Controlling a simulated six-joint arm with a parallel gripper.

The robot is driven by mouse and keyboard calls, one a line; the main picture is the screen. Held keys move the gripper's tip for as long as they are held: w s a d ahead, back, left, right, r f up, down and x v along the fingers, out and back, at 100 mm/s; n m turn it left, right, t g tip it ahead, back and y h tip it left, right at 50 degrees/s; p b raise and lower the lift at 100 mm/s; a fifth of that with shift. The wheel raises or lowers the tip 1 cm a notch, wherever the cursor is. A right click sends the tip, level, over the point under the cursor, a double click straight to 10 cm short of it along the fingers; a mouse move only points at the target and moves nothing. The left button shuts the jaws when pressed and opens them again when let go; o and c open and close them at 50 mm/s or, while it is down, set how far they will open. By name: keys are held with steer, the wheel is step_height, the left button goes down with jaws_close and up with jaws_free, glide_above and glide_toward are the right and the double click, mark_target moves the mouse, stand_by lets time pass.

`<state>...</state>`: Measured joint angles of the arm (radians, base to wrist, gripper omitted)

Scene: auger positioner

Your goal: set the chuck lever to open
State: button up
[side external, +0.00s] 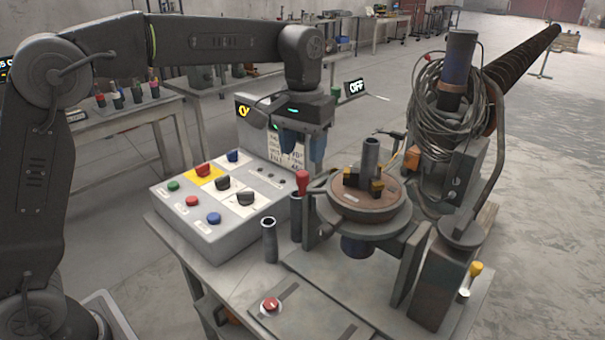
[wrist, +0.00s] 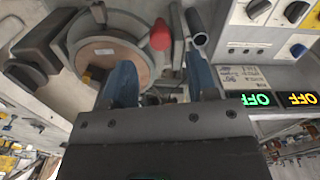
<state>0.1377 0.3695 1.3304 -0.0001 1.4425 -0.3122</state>
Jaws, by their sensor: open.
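My gripper (side external: 301,150) is open and empty, its blue fingers pointing down above the bench, behind the rotary table. A red-knobbed lever (side external: 302,184) stands upright at the left side of the round brown-topped table (side external: 365,205). In the wrist view, the red knob (wrist: 160,35) shows beyond and between the two separated fingertips (wrist: 160,75), not touching them. No lever carries a readable chuck label, so I cannot tell its marked position. A short pipe (side external: 370,155) stands upright on the table, with yellow-and-black jaws (side external: 377,186) at its foot.
A control box (side external: 215,200) with several coloured buttons and knobs stands left of the table. Two dark open tubes, one the front tube (side external: 269,240), stand near the lever. A red button (side external: 270,305) is at the front. A yellow-knobbed lever (side external: 475,270) is at lower right.

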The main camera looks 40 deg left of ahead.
mark_target(303, 173)
step_height(303, 173, down, 6)
steer(key=shift+f, duration=0.1)
stand_by(0.4)
jaws_close()
stand_by(0.3)
